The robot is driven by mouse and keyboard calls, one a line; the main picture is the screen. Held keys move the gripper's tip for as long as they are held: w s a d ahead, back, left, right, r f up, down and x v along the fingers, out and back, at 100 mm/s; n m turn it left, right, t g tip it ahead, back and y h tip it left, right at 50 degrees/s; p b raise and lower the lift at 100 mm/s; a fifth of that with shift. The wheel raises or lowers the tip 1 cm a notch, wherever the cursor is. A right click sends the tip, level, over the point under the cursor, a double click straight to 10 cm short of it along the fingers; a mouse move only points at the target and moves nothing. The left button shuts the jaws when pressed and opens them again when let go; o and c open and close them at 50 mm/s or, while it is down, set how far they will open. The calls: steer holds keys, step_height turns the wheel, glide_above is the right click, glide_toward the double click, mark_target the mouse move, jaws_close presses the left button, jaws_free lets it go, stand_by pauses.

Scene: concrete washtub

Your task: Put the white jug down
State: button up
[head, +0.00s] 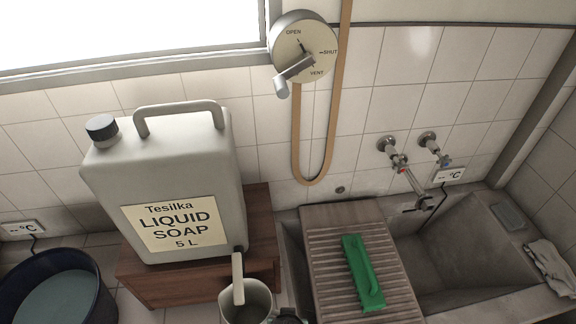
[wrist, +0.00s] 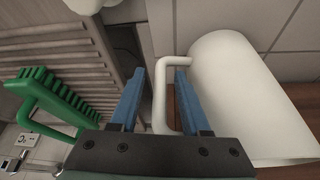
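The fingers are apart, with visible gaps on both sides of the handle. The gripper is open around the handle, not clamped on it.
A large liquid soap canister (head: 180,175) stands on the wooden stand (head: 165,285). A blue tub of water (head: 60,285) is at lower left. Right are a ribbed washboard (head: 335,222) with a green brush (head: 362,270), the concrete basin (head: 500,230) and a tap (head: 415,190).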

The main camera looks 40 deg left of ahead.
steer(key=v, duration=1.2)
steer(key=shift+p, duration=0.3)
steer(key=shift+r, duration=0.15)
